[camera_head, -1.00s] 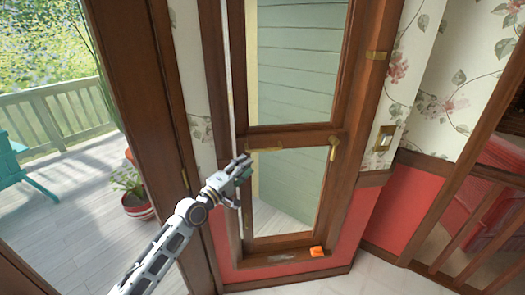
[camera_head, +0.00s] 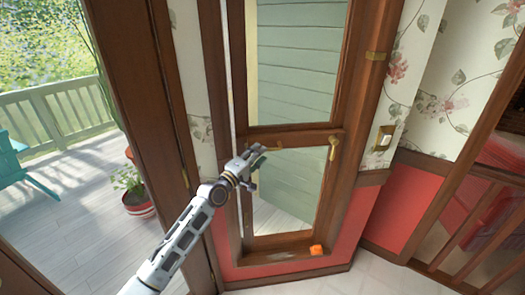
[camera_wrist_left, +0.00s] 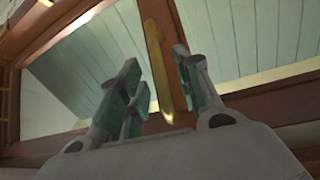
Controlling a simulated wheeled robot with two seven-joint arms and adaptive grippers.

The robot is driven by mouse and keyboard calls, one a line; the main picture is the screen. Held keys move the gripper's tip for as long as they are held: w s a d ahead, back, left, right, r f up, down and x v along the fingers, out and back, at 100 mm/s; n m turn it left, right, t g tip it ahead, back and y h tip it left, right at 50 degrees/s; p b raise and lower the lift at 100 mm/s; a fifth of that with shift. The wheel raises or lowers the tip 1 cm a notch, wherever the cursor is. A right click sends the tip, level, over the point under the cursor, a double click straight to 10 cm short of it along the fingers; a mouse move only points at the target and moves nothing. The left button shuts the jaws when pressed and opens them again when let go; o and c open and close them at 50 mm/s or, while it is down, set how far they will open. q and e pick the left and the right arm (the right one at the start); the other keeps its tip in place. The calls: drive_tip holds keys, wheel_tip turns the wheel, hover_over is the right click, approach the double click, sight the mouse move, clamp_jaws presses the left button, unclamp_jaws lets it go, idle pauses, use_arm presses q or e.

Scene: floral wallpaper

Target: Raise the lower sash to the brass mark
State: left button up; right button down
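The wood-framed window stands in the middle of the head view. Its lower sash (camera_head: 290,184) has a wooden top rail, with a brass lever (camera_head: 333,147) hanging at the rail's right end. A brass plate (camera_head: 376,55), likely the mark, sits on the right jamb well above that rail. My left gripper (camera_head: 258,152) is at the left part of the rail, covering most of a brass pull there. In the left wrist view, its green-padded fingers (camera_wrist_left: 156,88) are apart, with a long brass piece (camera_wrist_left: 157,70) showing between them. Contact cannot be told. My right gripper is out of view.
An orange object (camera_head: 316,250) lies at the right end of the sill. A switch plate (camera_head: 384,138) is on the papered wall to the right. A wooden railing (camera_head: 475,232) stands farther right. A potted plant (camera_head: 137,204) is on the deck at left.

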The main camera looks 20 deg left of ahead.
use_arm(q)
drive_tip(key=shift+x, duration=1.6)
clamp_jaws()
